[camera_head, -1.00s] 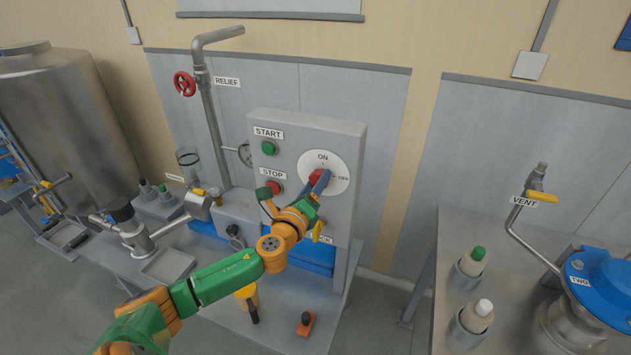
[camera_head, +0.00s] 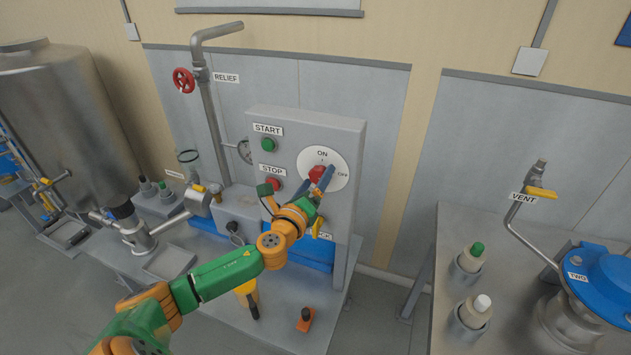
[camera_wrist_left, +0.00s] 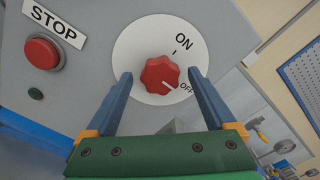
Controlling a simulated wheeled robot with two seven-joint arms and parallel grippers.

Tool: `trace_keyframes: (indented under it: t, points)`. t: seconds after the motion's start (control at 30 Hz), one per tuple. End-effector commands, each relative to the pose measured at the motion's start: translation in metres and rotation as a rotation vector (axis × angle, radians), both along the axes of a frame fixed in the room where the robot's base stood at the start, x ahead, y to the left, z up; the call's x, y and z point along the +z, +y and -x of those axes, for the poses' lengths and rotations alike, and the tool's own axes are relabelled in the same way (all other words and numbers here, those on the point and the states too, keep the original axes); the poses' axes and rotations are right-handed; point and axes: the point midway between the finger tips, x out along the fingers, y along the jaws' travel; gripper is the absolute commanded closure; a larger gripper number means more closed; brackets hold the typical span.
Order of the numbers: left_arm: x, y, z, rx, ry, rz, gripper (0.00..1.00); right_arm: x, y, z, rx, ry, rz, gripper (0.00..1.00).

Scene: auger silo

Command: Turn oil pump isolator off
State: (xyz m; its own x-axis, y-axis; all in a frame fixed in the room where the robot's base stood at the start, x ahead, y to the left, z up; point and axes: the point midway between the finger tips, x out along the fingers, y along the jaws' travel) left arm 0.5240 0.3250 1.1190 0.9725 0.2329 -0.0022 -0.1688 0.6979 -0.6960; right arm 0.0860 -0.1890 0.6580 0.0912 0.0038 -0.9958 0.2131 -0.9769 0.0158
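The isolator is a red lobed knob (camera_head: 317,174) on a white round plate (camera_head: 335,163) marked ON and OFF, on the grey control box (camera_head: 282,120). In the left wrist view, the white mark on the knob (camera_wrist_left: 159,75) points toward the OFF label (camera_wrist_left: 187,89). My left gripper (camera_head: 326,178) is in front of the plate. In the wrist view its two blue fingers (camera_wrist_left: 161,76) are spread, one on each side of the knob, with visible gaps. The gripper looks empty. My right gripper is not in view.
A green START button (camera_head: 268,145) and a red STOP button (camera_head: 273,185) sit left of the knob; STOP is close to my left wrist. A relief pipe with a red handwheel (camera_head: 184,80) stands behind. Bottles stand on the right bench (camera_head: 450,245).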

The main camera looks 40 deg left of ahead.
Motion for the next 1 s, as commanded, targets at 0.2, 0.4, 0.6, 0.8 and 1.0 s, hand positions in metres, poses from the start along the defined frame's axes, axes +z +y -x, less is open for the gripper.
trace_keyframes:
  t: [0.2, 0.4, 0.6, 0.8, 1.0]
  points:
    - [-0.003, -0.006, 0.022, -0.004, 0.003, -0.001, 0.11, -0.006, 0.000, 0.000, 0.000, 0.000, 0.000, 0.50]
    - [-0.003, -0.014, 0.058, -0.002, 0.003, -0.002, 0.11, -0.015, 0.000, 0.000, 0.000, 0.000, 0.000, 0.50]
    - [-0.001, -0.017, 0.069, -0.001, 0.001, -0.001, 0.11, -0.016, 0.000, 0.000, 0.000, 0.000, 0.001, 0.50]
    - [0.000, -0.017, 0.069, -0.001, 0.001, -0.001, 0.11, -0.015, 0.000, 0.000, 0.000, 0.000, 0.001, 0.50]
    - [-0.009, -0.013, 0.069, 0.010, 0.016, 0.021, 0.11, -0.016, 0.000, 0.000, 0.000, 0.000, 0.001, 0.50]
